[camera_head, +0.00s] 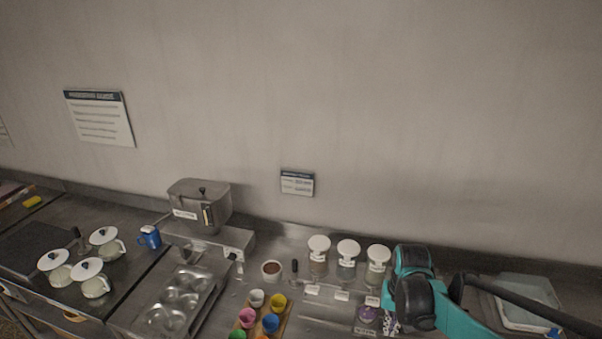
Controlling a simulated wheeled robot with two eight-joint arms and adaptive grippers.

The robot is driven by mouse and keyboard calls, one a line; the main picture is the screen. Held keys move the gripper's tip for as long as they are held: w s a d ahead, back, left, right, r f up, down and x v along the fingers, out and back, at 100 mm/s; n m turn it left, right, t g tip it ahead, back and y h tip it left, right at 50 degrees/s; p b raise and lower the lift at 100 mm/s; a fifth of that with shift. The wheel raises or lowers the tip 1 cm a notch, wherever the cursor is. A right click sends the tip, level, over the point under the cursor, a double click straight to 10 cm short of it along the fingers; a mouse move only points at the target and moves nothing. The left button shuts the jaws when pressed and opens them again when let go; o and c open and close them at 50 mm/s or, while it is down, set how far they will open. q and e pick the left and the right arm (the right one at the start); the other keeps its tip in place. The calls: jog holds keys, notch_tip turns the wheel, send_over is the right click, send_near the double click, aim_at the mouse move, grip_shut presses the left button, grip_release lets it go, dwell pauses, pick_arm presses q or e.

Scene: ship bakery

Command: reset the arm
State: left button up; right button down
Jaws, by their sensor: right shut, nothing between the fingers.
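My right arm (432,308), teal and black, comes in at the lower right. My right gripper (390,318) is at the arm's lower left, small and partly hidden by the arm, and looks shut and empty. My left gripper is out of view.
Lidded jars (347,256) stand in a row left of my arm. Colourful cups (271,323), a muffin tin (176,301), a metal box (202,207) and white-lidded pots (92,278) stand further left. A clear bin (527,292) is at right. The wall is behind.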

jog(key=s+a+f+n+t+b, duration=0.1)
jog(key=s+a+f+t+b, duration=0.1)
jog(key=s+f+b, duration=0.4)
jog(key=s+a+f+n+t+b, duration=0.1)
jog(key=s+a+f+t+b, duration=0.2)
jog(key=f+b, duration=1.1)
jog(key=s+t+b, duration=0.2)
jog(key=b, duration=0.5)
jog(key=shift+s+n+b, duration=0.4)
jog(key=shift+a+f, duration=0.1)
